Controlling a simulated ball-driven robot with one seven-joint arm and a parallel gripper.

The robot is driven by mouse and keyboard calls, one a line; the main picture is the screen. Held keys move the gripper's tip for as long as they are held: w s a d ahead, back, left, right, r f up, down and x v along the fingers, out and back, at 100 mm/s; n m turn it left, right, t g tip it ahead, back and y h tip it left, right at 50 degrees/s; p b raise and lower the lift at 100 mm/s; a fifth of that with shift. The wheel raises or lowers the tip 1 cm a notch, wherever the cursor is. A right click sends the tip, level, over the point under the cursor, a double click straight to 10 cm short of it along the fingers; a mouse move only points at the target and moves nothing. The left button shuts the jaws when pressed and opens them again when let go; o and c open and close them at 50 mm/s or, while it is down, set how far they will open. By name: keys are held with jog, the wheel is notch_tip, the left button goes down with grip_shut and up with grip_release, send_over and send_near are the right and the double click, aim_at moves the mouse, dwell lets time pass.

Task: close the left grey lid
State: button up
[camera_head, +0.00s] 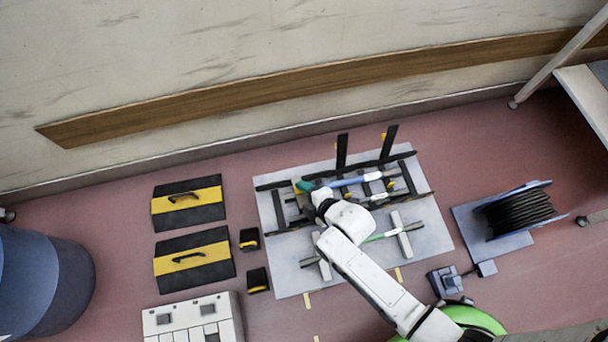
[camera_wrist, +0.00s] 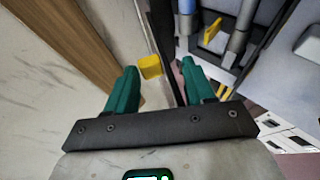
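My gripper (camera_head: 304,187) is over the left part of the rack on the pale grey board (camera_head: 290,275). In the wrist view its two green fingers (camera_wrist: 155,88) stand apart with nothing gripped between them. A yellow block (camera_wrist: 150,67) on a black bar (camera_wrist: 163,40) shows just beyond the fingertips, with a visible gap. I cannot pick out a left grey lid with certainty. Black uprights (camera_head: 342,152) rise at the back of the rack, and a blue tube (camera_head: 350,181) lies across it. My wrist hides part of the rack.
Two black-and-yellow cases (camera_head: 190,203) and a pale grey box (camera_head: 160,335) with small square panels stand left. A blue barrel (camera_head: 70,285) is at far left, a cable reel (camera_head: 515,212) at right. The wall (camera_head: 250,50) is close behind; red floor is clear between.

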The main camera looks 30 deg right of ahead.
jog(key=p+v, duration=0.3)
jog(key=v, duration=0.7)
jog(key=shift+s+r, duration=0.1)
jog(key=shift+s, duration=0.05)
jog(key=shift+c, duration=0.3)
